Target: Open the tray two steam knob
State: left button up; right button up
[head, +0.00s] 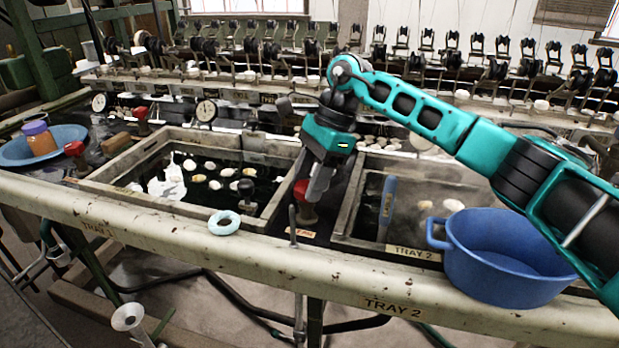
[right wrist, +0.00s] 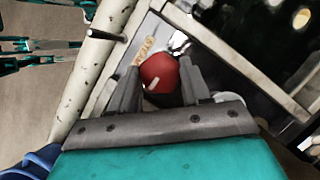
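A red round knob (head: 302,190) stands on the dark strip between the two basins, left of the basin with the TRAY 2 label (head: 412,251). The knob's stem is mostly hidden. My left gripper is not in the head view.
A blue tub (head: 505,260) stands on the front rail at the right. A black-topped lever (head: 246,188) and a pale ring (head: 224,222) are at the left basin (head: 135,205). A thin metal rod (head: 292,225) stands just in front of the knob.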

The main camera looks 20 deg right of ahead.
jog(key=o, duration=0.5)
jog(key=p+v, duration=0.1)
jog(key=v, duration=1.2)
jog(key=shift+a+r, duration=0.1)
